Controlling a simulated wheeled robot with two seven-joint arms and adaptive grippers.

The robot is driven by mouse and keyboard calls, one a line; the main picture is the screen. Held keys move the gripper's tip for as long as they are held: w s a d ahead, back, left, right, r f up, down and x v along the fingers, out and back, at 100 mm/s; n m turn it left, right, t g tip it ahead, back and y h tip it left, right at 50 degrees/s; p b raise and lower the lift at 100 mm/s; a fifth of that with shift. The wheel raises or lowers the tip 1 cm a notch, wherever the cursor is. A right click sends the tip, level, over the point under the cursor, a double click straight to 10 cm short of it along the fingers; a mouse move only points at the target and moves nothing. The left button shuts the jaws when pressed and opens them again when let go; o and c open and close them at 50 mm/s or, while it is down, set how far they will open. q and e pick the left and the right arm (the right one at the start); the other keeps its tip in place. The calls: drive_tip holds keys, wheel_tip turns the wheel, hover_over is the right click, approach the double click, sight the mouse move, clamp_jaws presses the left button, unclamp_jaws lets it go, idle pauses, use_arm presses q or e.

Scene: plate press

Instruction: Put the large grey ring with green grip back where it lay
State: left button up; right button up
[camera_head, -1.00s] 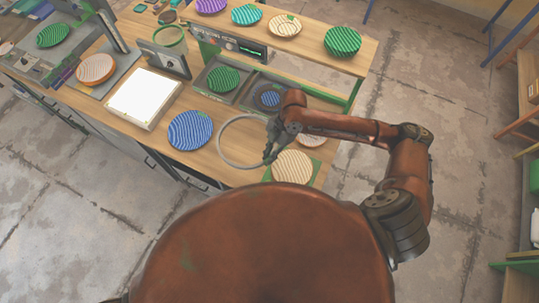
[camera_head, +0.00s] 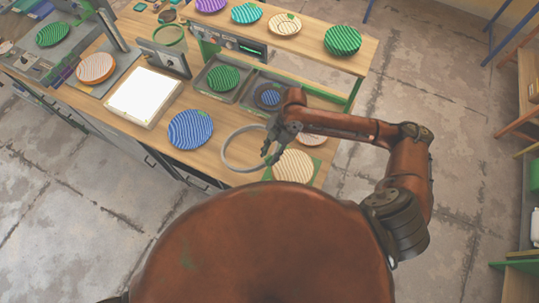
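The large grey ring (camera_head: 226,152) is at the front right of the wooden bench, between the blue striped plate and the cream striped plate. My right gripper (camera_head: 269,155) is at the ring's right side and appears shut on it. The ring's green grip cannot be made out; the gripper covers that side. Bare wood shows through the ring. I cannot tell whether the ring touches the bench. My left gripper is not in view.
The blue plate (camera_head: 190,130) lies just left of the ring. The cream plate (camera_head: 294,166) lies close on the right, on a green-edged base.

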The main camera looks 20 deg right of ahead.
drive_tip(key=v, duration=1.2)
drive_tip(key=shift+b, duration=0.4)
